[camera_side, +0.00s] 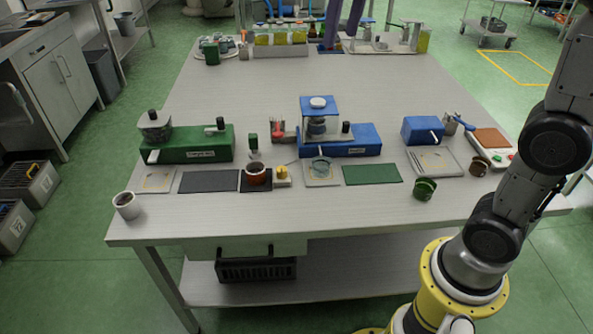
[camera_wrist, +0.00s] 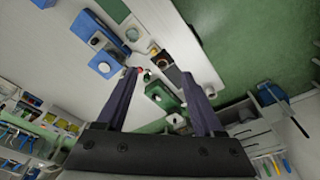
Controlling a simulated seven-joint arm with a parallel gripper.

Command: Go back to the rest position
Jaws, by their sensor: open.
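My gripper (camera_wrist: 163,88) shows in the wrist view with its two dark fingers spread apart and nothing between them. It is high above the table, and the bench devices appear small beyond the fingertips. The worktable (camera_side: 230,97) stands in front of my base. On it are a green machine (camera_side: 190,144) at left, a blue machine (camera_side: 345,140) in the middle and a small blue box (camera_side: 422,130) at right.
Along the front edge are a white cup (camera_side: 127,205), a dark mat (camera_side: 208,181), a brown pot (camera_side: 258,174), a green mat (camera_side: 371,174) and a green cup (camera_side: 425,189). The table's middle back is clear.

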